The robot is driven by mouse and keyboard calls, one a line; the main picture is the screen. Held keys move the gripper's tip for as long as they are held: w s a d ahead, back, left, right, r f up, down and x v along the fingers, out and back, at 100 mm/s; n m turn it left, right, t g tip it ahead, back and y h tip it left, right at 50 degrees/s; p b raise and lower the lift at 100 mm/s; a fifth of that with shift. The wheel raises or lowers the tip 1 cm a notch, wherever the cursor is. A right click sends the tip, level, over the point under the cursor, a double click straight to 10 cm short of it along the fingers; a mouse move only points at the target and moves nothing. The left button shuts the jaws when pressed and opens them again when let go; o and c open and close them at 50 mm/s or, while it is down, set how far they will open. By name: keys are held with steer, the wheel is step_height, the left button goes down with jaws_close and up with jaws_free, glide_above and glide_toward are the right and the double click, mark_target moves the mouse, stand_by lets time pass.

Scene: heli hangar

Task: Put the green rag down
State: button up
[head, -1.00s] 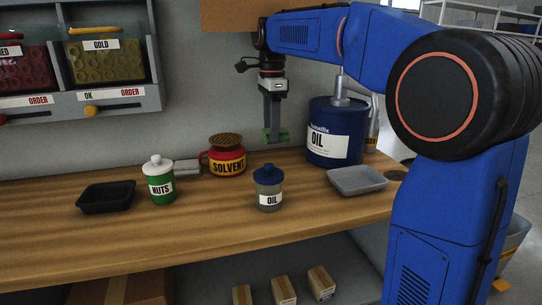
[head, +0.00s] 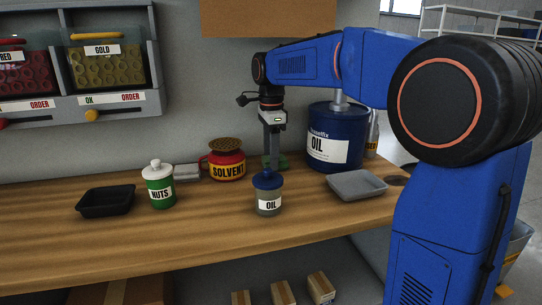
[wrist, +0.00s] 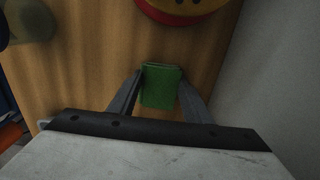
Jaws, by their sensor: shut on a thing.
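The green rag (wrist: 161,87) is between the two fingers of my gripper (wrist: 160,92) in the wrist view, with the wooden bench top below it. In the head view my gripper (head: 272,160) points down behind the small oil jar (head: 268,194), between the solvent can (head: 227,164) and the big blue oil drum (head: 333,139). The rag (head: 283,161) shows there as a green patch low at the fingertips, close to the bench surface. The oil jar hides part of it. I cannot tell whether the rag touches the bench.
On the wooden bench (head: 215,222) stand a green nuts jar (head: 159,187), a black tray (head: 106,201) and a grey tray (head: 356,185). The wall is close behind the gripper. Free bench lies in front of the jars.

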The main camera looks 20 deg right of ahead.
steer(key=o, duration=1)
step_height(320, 180, up, 12)
steer(key=shift+s, duration=0.1)
